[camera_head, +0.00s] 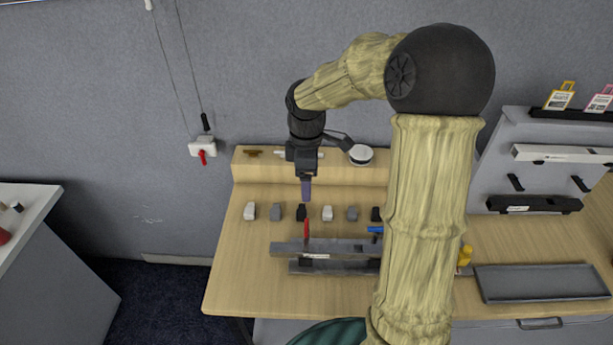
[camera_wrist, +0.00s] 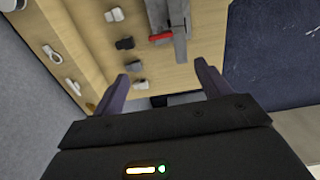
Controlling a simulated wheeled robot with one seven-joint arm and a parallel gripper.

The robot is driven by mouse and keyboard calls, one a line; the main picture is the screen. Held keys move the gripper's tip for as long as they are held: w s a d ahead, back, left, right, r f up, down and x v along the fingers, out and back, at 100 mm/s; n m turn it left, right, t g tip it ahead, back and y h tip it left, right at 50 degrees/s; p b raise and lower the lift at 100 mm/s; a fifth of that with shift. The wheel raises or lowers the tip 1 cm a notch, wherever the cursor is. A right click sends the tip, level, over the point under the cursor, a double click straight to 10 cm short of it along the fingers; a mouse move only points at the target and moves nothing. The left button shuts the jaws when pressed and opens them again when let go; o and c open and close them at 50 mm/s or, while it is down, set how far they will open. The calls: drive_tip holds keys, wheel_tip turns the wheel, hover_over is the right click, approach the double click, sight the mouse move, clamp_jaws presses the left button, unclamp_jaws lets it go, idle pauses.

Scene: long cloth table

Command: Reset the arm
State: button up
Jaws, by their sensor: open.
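My arm reaches over the wooden table (camera_head: 237,278) in the head view, bent at a black elbow joint. My gripper (camera_head: 306,198) hangs pointing down above the row of small blocks near the back of the table. In the wrist view its two dark purple fingers (camera_wrist: 160,84) stand wide apart with nothing between them that they touch. The gripper is open and empty. Part of the table behind my arm is hidden in the head view.
Several small white, grey and black blocks (camera_head: 328,212) stand in a row below the gripper. Grey rails (camera_head: 325,247) with a red-handled tool (camera_head: 306,229) lie in front. A grey tray (camera_head: 540,283) is at right, beside a rack (camera_head: 540,150). The table's front left is clear.

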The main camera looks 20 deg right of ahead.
drive_tip(key=s+f+m+t, duration=0.2)
drive_tip(key=s+m, duration=1.2)
drive_tip(key=shift+s+a+f+m+t, duration=0.3)
drive_tip(key=shift+s+a+f, duration=0.05)
drive_tip(key=shift+s, duration=0.05)
